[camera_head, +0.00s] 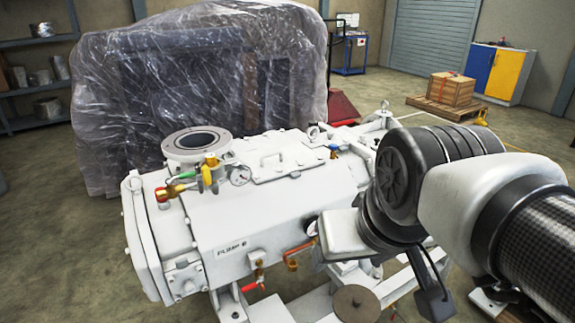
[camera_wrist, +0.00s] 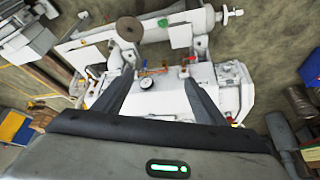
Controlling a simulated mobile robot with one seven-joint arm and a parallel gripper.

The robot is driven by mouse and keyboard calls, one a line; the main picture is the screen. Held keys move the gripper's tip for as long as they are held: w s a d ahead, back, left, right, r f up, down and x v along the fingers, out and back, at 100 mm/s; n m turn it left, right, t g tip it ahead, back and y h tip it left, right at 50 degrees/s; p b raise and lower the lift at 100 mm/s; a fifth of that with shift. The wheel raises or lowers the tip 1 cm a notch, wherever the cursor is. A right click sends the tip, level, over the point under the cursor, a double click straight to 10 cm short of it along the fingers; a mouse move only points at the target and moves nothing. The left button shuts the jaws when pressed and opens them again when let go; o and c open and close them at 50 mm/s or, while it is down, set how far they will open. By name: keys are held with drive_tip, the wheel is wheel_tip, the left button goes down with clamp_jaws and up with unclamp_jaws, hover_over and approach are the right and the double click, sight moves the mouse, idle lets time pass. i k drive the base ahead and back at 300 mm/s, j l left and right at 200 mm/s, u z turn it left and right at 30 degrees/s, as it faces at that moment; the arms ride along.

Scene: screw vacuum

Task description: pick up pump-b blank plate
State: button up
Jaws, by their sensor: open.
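A round brown plate (camera_head: 357,303) with a small centre mark, which looks like the blank plate, sits by the frame in front of the white pump (camera_head: 215,225), at the bottom of the head view. The pump carries a "PUMP B" label. The plate also shows in the wrist view (camera_wrist: 130,29), near the top, beyond my fingertips and apart from them. My gripper (camera_wrist: 157,78) is open, its two dark fingers apart with nothing held between them. In the head view my arm hides most of the gripper.
A round flanged port (camera_head: 197,143) with an open centre, a gauge (camera_head: 239,175) and coloured valves stand on the pump. A plastic-wrapped machine (camera_head: 200,85) stands behind. A pallet with a wooden box (camera_head: 451,89) is at the back right. Floor between is mostly clear.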

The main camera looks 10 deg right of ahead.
sight(351, 304)
drive_tip(key=i+l+u, duration=0.15)
drive_tip(key=l+u, duration=0.2)
drive_tip(key=l, duration=0.55)
drive_tip(key=l+u, duration=0.4)
drive_tip(key=l, duration=0.5)
drive_tip(key=l+u, duration=0.35)
drive_tip(key=l, duration=0.55)
drive_tip(key=k, duration=0.05)
